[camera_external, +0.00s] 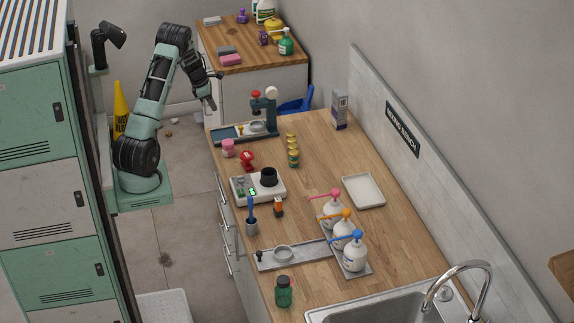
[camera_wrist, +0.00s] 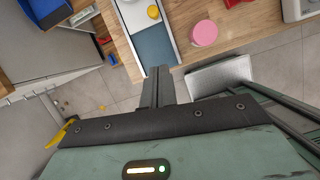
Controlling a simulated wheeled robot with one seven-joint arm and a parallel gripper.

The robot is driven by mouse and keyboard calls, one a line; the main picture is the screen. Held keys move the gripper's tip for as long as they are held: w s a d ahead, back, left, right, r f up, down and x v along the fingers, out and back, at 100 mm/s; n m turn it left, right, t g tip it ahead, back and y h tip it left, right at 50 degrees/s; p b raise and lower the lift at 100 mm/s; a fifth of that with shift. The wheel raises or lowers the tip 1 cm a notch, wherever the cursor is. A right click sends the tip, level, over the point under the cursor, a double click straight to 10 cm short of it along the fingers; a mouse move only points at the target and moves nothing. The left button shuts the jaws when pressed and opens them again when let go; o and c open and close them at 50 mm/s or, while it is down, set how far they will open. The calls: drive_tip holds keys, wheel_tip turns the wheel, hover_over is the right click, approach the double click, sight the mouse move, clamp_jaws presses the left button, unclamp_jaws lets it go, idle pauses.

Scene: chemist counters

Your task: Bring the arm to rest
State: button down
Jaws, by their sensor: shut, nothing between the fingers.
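My gripper (camera_external: 211,103) hangs at the end of my raised, bent green and black arm. It is beside the left edge of the wooden counter (camera_external: 310,235), near the far end, over the gap between the two counters. In the wrist view my gripper (camera_wrist: 158,72) points toward the counter edge with its fingers together. Nothing shows between the fingers, and the gripper appears apart from the things around it.
A blue-grey tray with a small press (camera_external: 262,112) stands at the counter's far left, closest to my gripper. A pink jar (camera_external: 228,148) and a white scale (camera_external: 258,186) stand nearer. Green lockers (camera_external: 40,130) rise at left. The floor (camera_external: 180,215) between is mostly clear.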

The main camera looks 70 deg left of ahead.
drive_tip(key=s+d+r+m+g+b, duration=0.1)
drive_tip(key=s+d+r+m, duration=0.1)
drive_tip(key=s+d+m, duration=0.3)
drive_tip(key=s+d+r+m+g+b, duration=0.1)
drive_tip(key=s+d+m, duration=0.4)
drive_tip(key=d+m, duration=0.7)
drive_tip(key=s+d+r+m+g+y+b, duration=0.1)
drive_tip(key=s+d+r+m+g+b, duration=0.1)
drive_tip(key=s+d+m, duration=0.3)
drive_tip(key=d+r+m+b, duration=0.1)
drive_tip(key=d+m, duration=0.3)
drive_tip(key=d, duration=0.2)
drive_tip(key=shift+d+r+m, duration=0.15)
drive_tip(key=shift+d+m, duration=0.15)
